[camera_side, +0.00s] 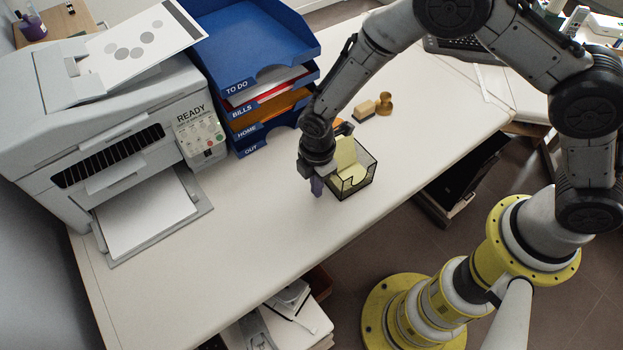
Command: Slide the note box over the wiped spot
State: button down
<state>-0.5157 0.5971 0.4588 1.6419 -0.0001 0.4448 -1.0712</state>
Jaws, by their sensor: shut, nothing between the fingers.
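The note box (362,186), a black mesh holder with pale yellow notes (347,163) in it, sits upright on the white desk. My gripper (317,190) points down right at its left side, fingers shut with nothing between them. I cannot tell whether the fingers touch the box. The arm hides part of the box's far left corner. No wiped spot can be made out on the desk surface.
A small wood-topped block (364,110) and a wooden-handled stamp (385,103) stand behind the box. Blue stacked trays (243,115) and a grey printer (110,130) stand at left. The desk (250,235) is clear in front and to the left of the box.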

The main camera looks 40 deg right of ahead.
jog(key=shift+d, duration=1.2)
jog(key=shift+d, duration=0.1)
jog(key=d, duration=1.5)
jog(key=shift+w+d, duration=0.15)
jog(key=shift+d, duration=0.15)
jog(key=shift+a, duration=0.1)
